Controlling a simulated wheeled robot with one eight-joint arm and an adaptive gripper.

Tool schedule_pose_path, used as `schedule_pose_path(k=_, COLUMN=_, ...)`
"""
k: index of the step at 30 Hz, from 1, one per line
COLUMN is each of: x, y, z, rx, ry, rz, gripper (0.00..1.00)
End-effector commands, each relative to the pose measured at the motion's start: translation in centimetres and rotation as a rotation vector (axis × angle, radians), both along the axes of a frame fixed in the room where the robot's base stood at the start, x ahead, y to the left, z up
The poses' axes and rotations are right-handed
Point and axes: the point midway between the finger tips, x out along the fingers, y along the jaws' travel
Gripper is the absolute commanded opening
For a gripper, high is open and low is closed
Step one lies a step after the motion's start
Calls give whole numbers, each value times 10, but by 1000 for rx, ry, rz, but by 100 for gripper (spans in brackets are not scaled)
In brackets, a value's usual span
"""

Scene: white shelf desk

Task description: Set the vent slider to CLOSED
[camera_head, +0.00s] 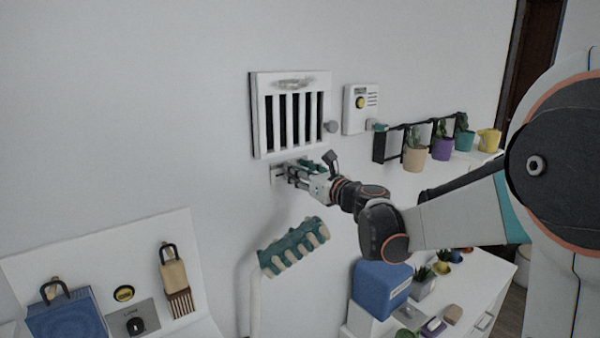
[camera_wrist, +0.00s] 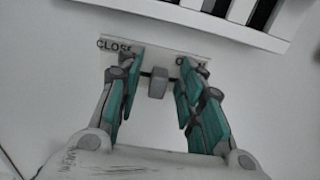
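The vent slider's white plate (camera_wrist: 158,51) is on the wall below the vent. Its left label begins "CLOSE"; the right label starts with "O" and is mostly hidden by a finger. The slider's grey knob (camera_wrist: 158,83) sits near the middle of the visible plate, between the labels. My gripper (camera_wrist: 157,90) is open, with one teal finger on each side of the knob and a visible gap on both sides. In the head view my gripper (camera_head: 295,172) is at the plate (camera_head: 276,174), covering most of it.
A thermostat-like box (camera_head: 361,109) and a shelf of potted plants (camera_head: 442,148) are further right. A teal ribbed object on a post (camera_head: 293,247) stands below my gripper.

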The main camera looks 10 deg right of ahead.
Motion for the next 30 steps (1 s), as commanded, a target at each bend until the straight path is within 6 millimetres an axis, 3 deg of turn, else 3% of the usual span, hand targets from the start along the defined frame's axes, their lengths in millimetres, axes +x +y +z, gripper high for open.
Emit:
schedule_pose_path(k=2, x=0, y=0, z=0, rx=0, ry=0, rz=0, gripper=30)
schedule_pose_path(k=6, x=0, y=0, z=0, rx=0, ry=0, rz=0, gripper=0)
schedule_pose_path(k=13, x=-1, y=2, z=0, rx=0, ry=0, rz=0, gripper=0)
schedule_pose_path(k=22, x=-19, y=44, z=-2, rx=0, ry=0, rz=3, gripper=0)
schedule_pose_path(k=30, x=-21, y=49, z=0, rx=0, ry=0, rz=2, gripper=0)
